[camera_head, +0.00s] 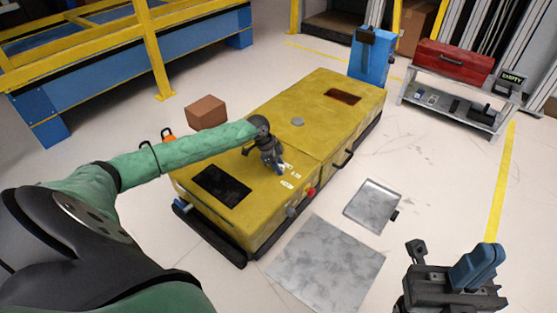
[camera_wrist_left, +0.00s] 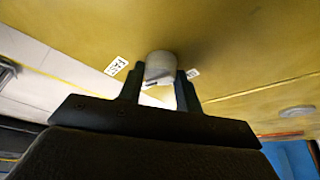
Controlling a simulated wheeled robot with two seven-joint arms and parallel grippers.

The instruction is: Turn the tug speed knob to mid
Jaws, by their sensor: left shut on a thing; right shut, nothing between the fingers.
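The tug (camera_head: 325,100) is a long, low yellow vehicle in the middle of the head view. My left gripper (camera_head: 279,168) reaches down to its top near the front right edge. In the left wrist view, a pale grey round knob (camera_wrist_left: 158,66) sits on the yellow panel, between the two dark fingers of my left gripper (camera_wrist_left: 160,80), which are shut on it. The knob is hidden by the gripper in the head view. A white label (camera_wrist_left: 116,66) lies left of the knob, its print hard to read. My right gripper (camera_head: 462,270) is shut and empty at the lower right.
A red button (camera_head: 310,192) is on the tug's side near my left gripper. A brown box (camera_head: 206,112) stands behind it. A grey shelf (camera_head: 462,112) with a red toolbox (camera_head: 453,61) is at the upper right. Metal plates (camera_head: 325,262) lie on the open floor.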

